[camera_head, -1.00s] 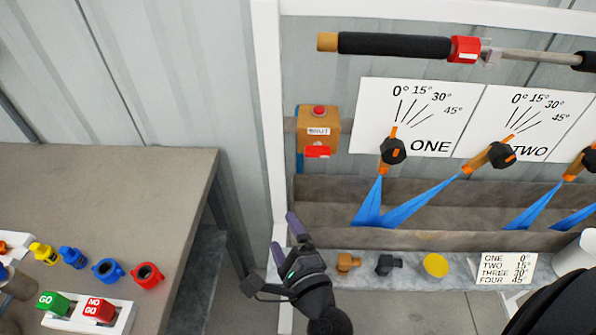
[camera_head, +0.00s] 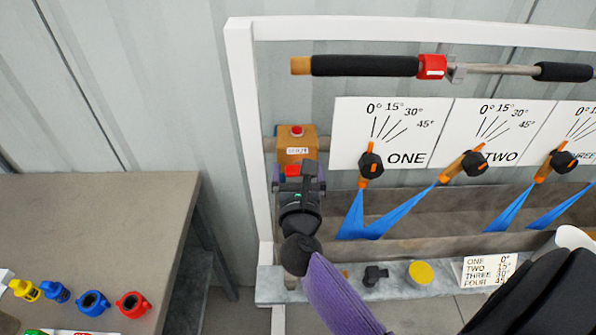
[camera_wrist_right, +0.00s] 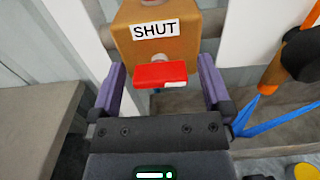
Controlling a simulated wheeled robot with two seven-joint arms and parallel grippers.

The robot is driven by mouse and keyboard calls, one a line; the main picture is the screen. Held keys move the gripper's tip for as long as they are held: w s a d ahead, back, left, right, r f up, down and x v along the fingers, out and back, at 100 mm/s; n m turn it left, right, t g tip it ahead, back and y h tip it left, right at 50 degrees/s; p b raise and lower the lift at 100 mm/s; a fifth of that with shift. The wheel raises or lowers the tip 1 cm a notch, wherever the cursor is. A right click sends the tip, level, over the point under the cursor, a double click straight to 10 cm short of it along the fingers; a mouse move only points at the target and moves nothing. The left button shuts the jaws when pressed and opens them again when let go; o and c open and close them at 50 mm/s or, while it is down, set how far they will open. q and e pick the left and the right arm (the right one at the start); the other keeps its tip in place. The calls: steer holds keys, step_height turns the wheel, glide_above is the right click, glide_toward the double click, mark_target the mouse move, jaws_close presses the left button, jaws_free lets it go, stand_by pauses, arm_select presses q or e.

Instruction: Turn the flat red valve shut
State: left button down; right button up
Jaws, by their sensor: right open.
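The flat red valve handle (camera_wrist_right: 161,75) sits on the front of an orange-brown block (camera_wrist_right: 170,30) with a white SHUT label. In the head view the red handle (camera_head: 292,170) shows just above my right gripper, partly covered by it. The block (camera_head: 297,140) has a red knob on top and is fixed at the left end of the white frame. My right gripper (camera_wrist_right: 162,85) is open, its purple fingers on either side of the handle with a gap at each side. It also shows in the head view (camera_head: 298,180). My left gripper is not in view.
To the right are ONE and TWO angle boards (camera_head: 390,133) with black-knobbed nozzles and blue sprays. A lower ledge holds a black fitting (camera_head: 375,274) and a yellow disc (camera_head: 420,273). A grey table (camera_head: 100,215) with coloured fittings stands at left.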

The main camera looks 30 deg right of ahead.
steer(key=c, duration=1.2)
steer(key=shift+r+n+p, duration=0.15)
steer(key=shift+n+p, duration=1.05)
steer(key=shift+n, duration=0.5)
steer(key=n+p, duration=0.2)
steer(key=n, duration=0.2)
steer(key=shift+a+n, duration=0.1)
steer(key=shift+n, duration=0.2)
steer(key=n+p, duration=0.2)
steer(key=n, duration=0.2)
steer(key=shift+n, duration=0.3)
steer(key=n, duration=0.1)
steer(key=n+p, duration=0.1)
steer(key=n, duration=0.1)
steer(key=shift+a+f+n+p, duration=0.1)
steer(key=shift+f+n+p, duration=0.2)
steer(key=shift+p, duration=0.1)
steer(key=shift+n, duration=0.9)
steer(key=shift+p, duration=0.3)
